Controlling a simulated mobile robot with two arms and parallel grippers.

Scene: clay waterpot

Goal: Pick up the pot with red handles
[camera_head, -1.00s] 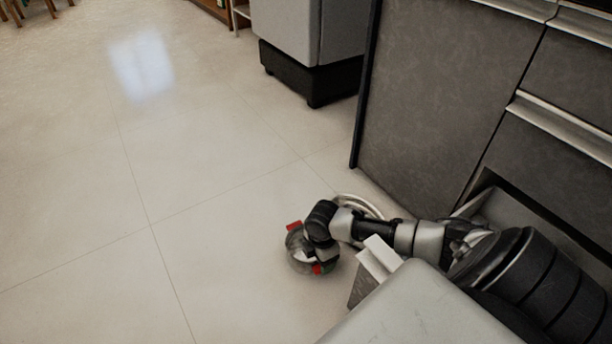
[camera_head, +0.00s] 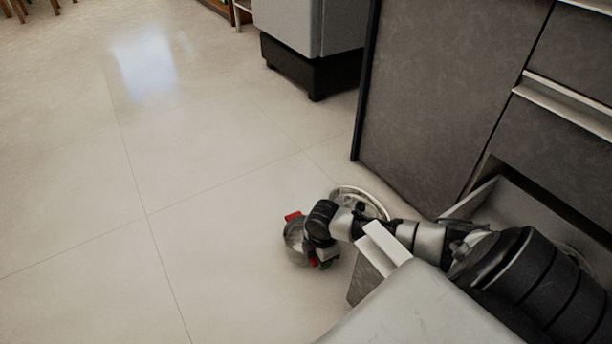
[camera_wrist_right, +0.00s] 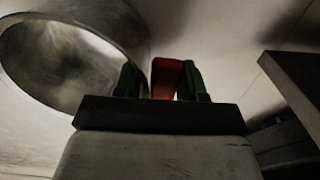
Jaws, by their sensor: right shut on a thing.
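The grey metal pot (camera_head: 294,240) with red handles is at the lower middle of the head view, over the light floor. One red handle (camera_head: 292,216) sticks up at its upper left; a bit of the other shows beside my gripper. My right gripper (camera_head: 318,256) is at the pot's right side. In the right wrist view, my right gripper (camera_wrist_right: 160,80) is shut on a red handle (camera_wrist_right: 167,76), with the round pot (camera_wrist_right: 70,55) to the left, its open mouth showing. I cannot tell whether the pot touches the floor. My left gripper is not in view.
A round pale object (camera_head: 358,197) lies behind my right arm, partly hidden. A dark grey cabinet (camera_head: 430,110) stands at the right, and an appliance (camera_head: 310,70) at the back. A grey box-like piece with a white edge (camera_head: 388,243) is close to my forearm. The floor at left is clear.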

